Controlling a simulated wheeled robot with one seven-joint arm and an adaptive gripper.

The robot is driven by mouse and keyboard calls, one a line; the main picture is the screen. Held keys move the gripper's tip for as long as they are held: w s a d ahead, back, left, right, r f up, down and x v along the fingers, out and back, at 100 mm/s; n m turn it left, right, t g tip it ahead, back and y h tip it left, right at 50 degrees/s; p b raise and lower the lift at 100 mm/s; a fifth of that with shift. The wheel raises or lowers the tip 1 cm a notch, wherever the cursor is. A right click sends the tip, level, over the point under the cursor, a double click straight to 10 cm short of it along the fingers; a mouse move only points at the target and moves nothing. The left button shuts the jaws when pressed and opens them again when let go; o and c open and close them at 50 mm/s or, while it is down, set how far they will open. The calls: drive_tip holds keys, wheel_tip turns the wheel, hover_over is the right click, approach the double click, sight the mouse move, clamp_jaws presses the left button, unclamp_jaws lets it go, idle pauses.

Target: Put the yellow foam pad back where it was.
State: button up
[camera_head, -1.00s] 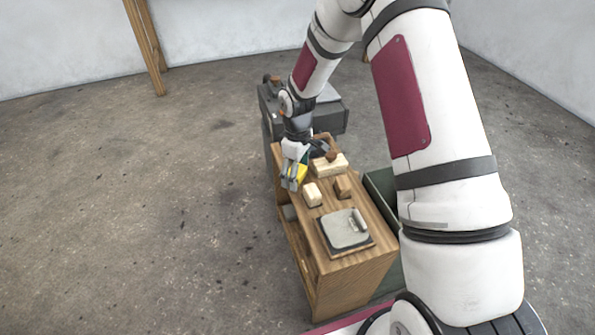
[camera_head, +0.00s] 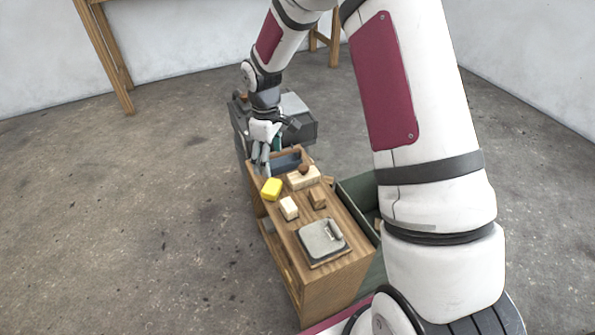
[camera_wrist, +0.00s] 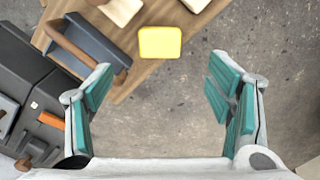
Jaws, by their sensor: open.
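The yellow foam pad (camera_head: 271,189) lies on the wooden cabinet top, near its left edge. In the wrist view the pad (camera_wrist: 160,42) sits at the top centre, ahead of and between the fingers but apart from them. My gripper (camera_head: 262,166) is open and empty. In the head view it is above and behind the pad, close to the cabinet's far left corner. In the wrist view the teal finger pads (camera_wrist: 160,95) are wide apart with bare floor between them.
The wooden cabinet (camera_head: 350,258) also holds a grey scale-like plate (camera_head: 322,240), a pale block (camera_head: 289,208), a brown block (camera_head: 317,197), a light wooden block (camera_head: 302,178) and a dark caddy with a handle (camera_wrist: 88,45). A dark grey unit (camera_head: 305,122) stands behind. Open floor lies left.

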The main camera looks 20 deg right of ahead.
drive_tip(key=s+d+r+m+h, duration=0.1)
drive_tip(key=s+r+m, duration=0.3)
drive_tip(key=s+r, duration=1.35)
drive_tip(key=s+r+m, duration=0.2)
drive_tip(key=s+r, duration=0.1)
drive_tip(key=s, duration=0.9)
drive_tip(key=s+a+r+m+y, duration=0.1)
drive_tip(key=s+r+m, duration=0.2)
drive_tip(key=s, duration=0.9)
drive_tip(key=shift+a, duration=0.15)
drive_tip(key=shift+w+r, duration=0.1)
wheel_tip(320, 180, up, 31)
drive_tip(key=t+p, duration=0.4)
drive_tip(key=p, duration=2.5)
drive_tip(key=shift+d, duration=0.25)
